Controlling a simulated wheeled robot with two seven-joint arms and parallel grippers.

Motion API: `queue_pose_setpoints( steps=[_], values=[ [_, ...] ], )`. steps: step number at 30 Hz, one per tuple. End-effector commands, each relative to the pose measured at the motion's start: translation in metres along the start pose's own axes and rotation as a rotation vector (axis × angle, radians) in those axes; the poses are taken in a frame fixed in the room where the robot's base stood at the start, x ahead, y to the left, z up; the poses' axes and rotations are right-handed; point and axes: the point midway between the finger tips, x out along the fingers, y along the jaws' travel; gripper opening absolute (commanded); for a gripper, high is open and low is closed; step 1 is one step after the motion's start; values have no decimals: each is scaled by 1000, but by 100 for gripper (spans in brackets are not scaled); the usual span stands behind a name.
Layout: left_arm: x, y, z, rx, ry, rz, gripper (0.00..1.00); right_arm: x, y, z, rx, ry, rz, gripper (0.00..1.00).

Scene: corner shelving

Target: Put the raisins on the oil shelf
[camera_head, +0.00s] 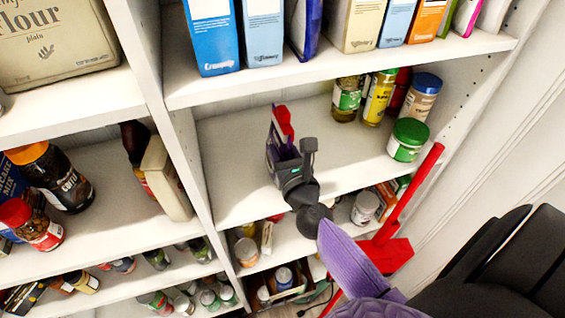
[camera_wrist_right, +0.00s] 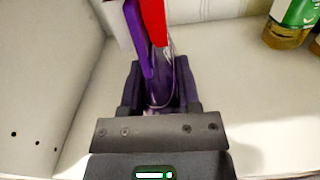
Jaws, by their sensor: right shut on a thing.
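My right gripper (camera_head: 286,160) is inside the middle shelf bay, shut on a small red and purple pack (camera_head: 283,122), which I take to be the raisins. The pack stands up past the fingertips, above the bare left part of the white shelf (camera_head: 235,190). I cannot tell whether it touches the shelf. In the right wrist view the pack (camera_wrist_right: 153,25) rises between the fingers (camera_wrist_right: 158,85); its top is cut off. Bottles with green and yellow labels (camera_head: 378,98), perhaps oil, stand at the back right of this shelf. My left gripper is not in view.
A green-lidded jar (camera_head: 407,140) and a blue-lidded jar (camera_head: 421,97) stand on the right of the same shelf. Boxes (camera_head: 212,38) line the shelf above. A white upright panel (camera_head: 180,120) bounds the bay on the left. The shelf's left and middle are clear.

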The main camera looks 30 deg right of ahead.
Motion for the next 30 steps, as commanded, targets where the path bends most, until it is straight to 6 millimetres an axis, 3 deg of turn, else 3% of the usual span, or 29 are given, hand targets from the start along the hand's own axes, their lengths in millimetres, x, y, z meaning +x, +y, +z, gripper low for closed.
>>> queue_pose_setpoints(
  steps=[1,2,11,12,16,25,30],
  values=[
    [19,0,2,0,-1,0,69,0,-1,-19,-1,0,0,0],
    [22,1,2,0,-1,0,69,3,-1,-21,-1,-1,0,0],
    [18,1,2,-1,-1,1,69,4,-1,-18,1,0,-1,0],
    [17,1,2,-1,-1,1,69,4,-1,-17,1,1,-1,50],
    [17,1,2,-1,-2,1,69,4,-1,-17,0,1,-1,77],
    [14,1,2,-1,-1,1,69,4,-1,-14,0,0,-1,77],
    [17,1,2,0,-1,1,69,-24,0,-17,1,3,0,77]
  ],
)
